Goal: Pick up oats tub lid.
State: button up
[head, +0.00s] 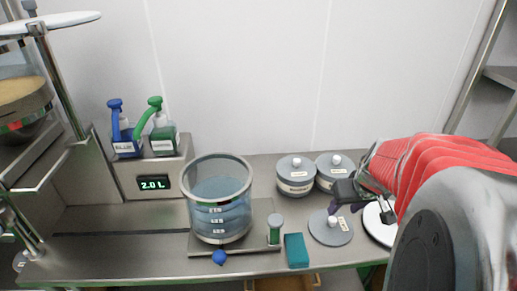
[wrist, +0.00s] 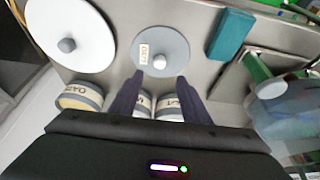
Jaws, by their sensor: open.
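The oats tub lid is a grey disc (head: 343,238) with a pale knob, lying flat on the steel counter; in the wrist view the lid (wrist: 177,42) shows a small label too small to read surely. My gripper (head: 345,209) is open and empty, above and behind the lid in the head view. In the wrist view my gripper (wrist: 159,78) has its two dark fingers apart, pointing at the lid's near edge, with the knob ahead between their lines. A tub that seems labelled oats (wrist: 80,101) shows a cream-coloured top in the wrist view; my arm hides it in the head view.
A large white disc (wrist: 88,28) with a grey knob lies beside the lid. Two lidded tubs (head: 296,188) stand behind it.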

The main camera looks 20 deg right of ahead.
send_over(333, 219)
jog(key=s, duration=0.3)
jog(key=shift+w+a+f, duration=0.1)
jog(key=shift+a+f, duration=0.05)
jog(key=shift+f, duration=0.6)
jog(key=shift+w+a+f, duration=0.1)
jog(key=shift+a+f, duration=0.05)
jog(key=shift+f, duration=0.65)
jog(key=shift+w+a+f, duration=0.1)
jog(key=shift+a+f, duration=0.05)
jog(key=shift+f, duration=0.6)
jog(key=shift+x, duration=2.6)
jog(key=shift+d, duration=0.1)
jog(key=shift+s, duration=0.1)
grip_shut()
